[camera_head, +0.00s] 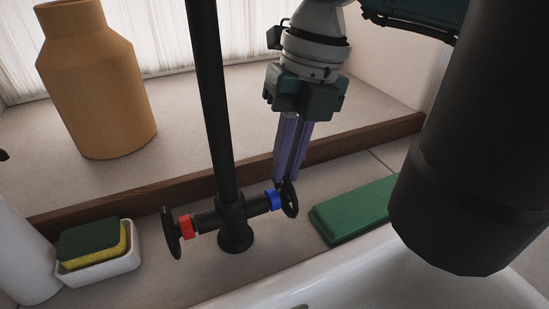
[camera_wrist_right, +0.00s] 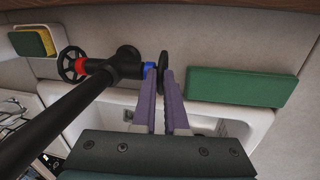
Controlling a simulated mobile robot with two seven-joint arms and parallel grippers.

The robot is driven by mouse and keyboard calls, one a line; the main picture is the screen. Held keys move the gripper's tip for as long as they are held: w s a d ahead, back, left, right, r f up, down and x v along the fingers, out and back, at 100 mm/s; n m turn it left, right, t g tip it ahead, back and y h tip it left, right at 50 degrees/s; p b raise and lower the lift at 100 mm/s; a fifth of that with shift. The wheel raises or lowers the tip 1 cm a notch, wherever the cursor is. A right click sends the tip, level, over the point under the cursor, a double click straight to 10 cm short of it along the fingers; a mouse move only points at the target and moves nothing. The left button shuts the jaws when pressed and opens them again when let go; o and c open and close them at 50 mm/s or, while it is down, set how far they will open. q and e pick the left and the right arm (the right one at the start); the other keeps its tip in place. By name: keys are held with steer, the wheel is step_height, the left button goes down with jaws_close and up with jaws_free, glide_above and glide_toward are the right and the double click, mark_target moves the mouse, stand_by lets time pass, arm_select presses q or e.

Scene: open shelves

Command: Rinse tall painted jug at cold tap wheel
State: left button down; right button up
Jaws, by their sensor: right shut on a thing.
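The black tap (camera_head: 232,222) has a red-collared wheel (camera_head: 171,232) on the left and a blue-collared cold tap wheel (camera_head: 290,199) on the right. My right gripper (camera_head: 287,183) reaches down from above, its purple fingers shut on the cold tap wheel. In the right wrist view, the fingers (camera_wrist_right: 161,75) lie at the edge of that dark wheel (camera_wrist_right: 164,58), beside the blue collar. A tall tan vessel (camera_head: 92,85) stands upright on the ledge at the left; I cannot tell whether it is the painted jug. My left gripper is out of view.
A large dark cylinder (camera_head: 480,150) fills the right foreground. A green block (camera_head: 352,209) lies right of the tap, behind the white sink (camera_head: 365,280). A white dish (camera_head: 105,266) holds a green-and-yellow sponge (camera_head: 93,243) at the left. A wooden strip (camera_head: 350,142) edges the ledge.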

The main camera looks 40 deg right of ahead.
jaws_close()
steer(key=s+t, duration=0.1)
steer(key=t, duration=0.2)
steer(key=shift+s+h, duration=0.15)
steer(key=shift+h, duration=0.25)
steer(key=shift+a, duration=0.1)
steer(key=o, duration=0.6)
jaws_free()
steer(key=v, duration=1.2)
steer(key=shift+r+b, duration=0.1)
steer(key=shift+b, duration=0.3)
